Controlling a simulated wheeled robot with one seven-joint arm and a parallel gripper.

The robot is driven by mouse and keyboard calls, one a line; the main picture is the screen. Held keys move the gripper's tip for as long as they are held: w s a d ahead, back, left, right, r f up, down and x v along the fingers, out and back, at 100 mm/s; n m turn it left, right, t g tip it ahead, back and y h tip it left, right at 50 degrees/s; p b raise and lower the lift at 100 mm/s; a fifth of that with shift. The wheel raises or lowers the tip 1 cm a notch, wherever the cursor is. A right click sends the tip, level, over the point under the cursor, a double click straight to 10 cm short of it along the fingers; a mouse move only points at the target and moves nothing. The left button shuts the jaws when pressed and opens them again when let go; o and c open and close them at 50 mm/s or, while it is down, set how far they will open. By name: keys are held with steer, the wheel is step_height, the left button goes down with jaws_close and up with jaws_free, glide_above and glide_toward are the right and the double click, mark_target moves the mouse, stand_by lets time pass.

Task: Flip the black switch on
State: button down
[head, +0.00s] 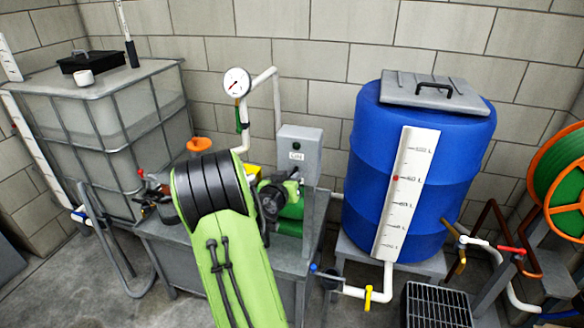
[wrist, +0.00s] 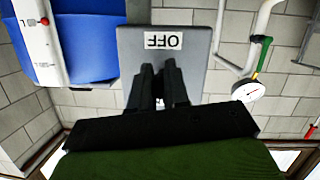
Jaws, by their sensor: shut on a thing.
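A grey switch box (head: 300,146) stands on a post behind my arm in the head view. A small white label on its face seems to read ON. In the wrist view the box (wrist: 130,45) is upside down and carries a white OFF label (wrist: 164,41). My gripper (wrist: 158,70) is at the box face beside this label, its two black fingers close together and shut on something. The black switch is hidden between or behind the fingers, so its position cannot be told. In the head view my gripper (head: 292,176) is just below the ON label, partly hidden by my arm.
A blue barrel (head: 360,110) with a level scale stands to the right. A white pipe with a gauge (head: 236,83) rises left of the box. A caged tank (head: 145,115) is at the left, and a hose reel (head: 541,165) is at the far right.

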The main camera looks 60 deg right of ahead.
step_height(320, 180, up, 2)
steer(key=y+p, duration=0.3)
steer(key=p, duration=0.3)
steer(key=shift+r, duration=0.1)
steer(key=y+p, duration=0.1)
steer(key=p, duration=0.1)
steer(key=shift+d+r+g+y+p, duration=0.15)
steer(key=shift+g+y+p, duration=0.15)
steer(key=shift+y, duration=0.1)
steer(key=c, duration=1.1)
jaws_free()
steer(key=w+p+v, duration=0.1)
steer(key=v, duration=1.4)
steer(key=shift+s+r, duration=0.3)
steer(key=shift+s, duration=0.1)
